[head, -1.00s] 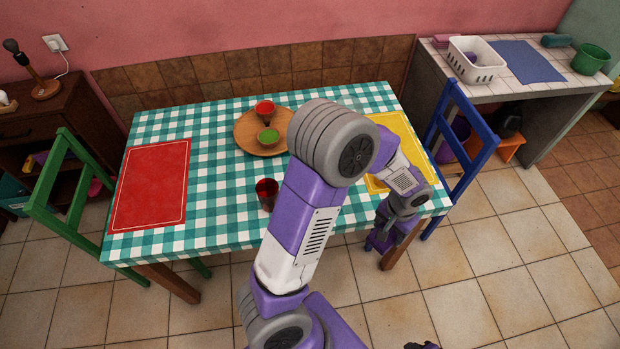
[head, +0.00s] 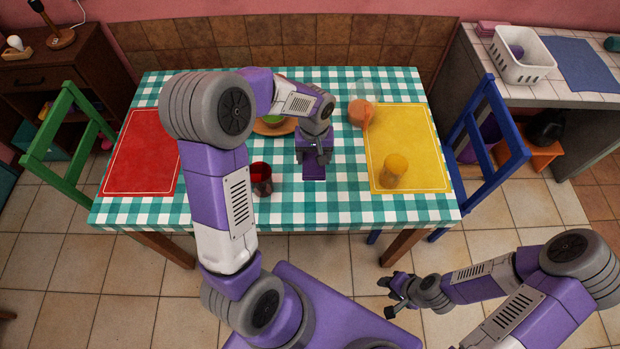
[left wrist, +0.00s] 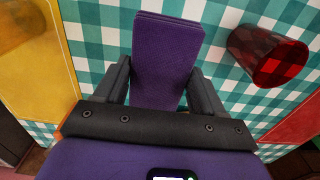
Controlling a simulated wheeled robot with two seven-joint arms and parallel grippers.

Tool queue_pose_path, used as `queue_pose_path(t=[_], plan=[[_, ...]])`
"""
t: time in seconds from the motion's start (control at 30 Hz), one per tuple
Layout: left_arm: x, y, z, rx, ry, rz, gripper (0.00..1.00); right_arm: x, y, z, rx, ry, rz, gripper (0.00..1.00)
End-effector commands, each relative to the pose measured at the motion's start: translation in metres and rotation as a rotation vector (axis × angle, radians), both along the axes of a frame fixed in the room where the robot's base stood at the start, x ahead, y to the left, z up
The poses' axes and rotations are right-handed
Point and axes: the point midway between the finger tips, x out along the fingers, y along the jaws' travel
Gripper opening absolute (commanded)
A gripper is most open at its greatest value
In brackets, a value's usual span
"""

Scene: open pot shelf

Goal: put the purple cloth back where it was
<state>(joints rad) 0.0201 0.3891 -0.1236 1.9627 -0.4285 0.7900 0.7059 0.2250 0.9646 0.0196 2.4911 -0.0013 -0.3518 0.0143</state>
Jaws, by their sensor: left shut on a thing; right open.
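The folded purple cloth (head: 314,172) hangs from my left gripper (head: 313,154), in front of the wooden tray and over the checked tablecloth (head: 335,205). In the left wrist view the cloth (left wrist: 165,60) is a flat folded strip between the two dark fingers, which are shut on it. I cannot tell whether its lower end touches the table. My right gripper (head: 392,296) is open and empty, low in front of the table's right part.
A red cup (head: 261,180) stands left of the cloth. A yellow glass (head: 394,170) stands on the yellow placemat (head: 410,130), near an orange-filled clear vessel (head: 360,112). The wooden tray (head: 268,128) is partly hidden by my arm. A red placemat (head: 140,155) lies left.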

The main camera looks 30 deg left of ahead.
Motion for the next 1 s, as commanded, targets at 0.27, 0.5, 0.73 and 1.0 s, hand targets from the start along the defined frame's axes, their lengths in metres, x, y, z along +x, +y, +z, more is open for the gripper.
queue_pose_path(t=[0.27,0.5,0.73,1.0], plan=[[-0.001,0.003,-0.05,0.0,0.004,0.016,0.41,0.0,0.0,-0.015,0.0,0.0,0.0,0.43],[-0.001,0.003,-0.07,0.0,0.004,0.015,0.41,0.0,0.0,-0.021,0.0,-0.001,0.0,0.43],[-0.001,0.003,-0.094,0.0,0.002,0.014,0.41,0.001,0.0,-0.027,0.0,-0.001,0.0,0.43],[-0.001,0.003,-0.095,0.0,0.001,0.013,0.41,0.0,0.0,-0.029,0.0,-0.001,0.0,0.43]])
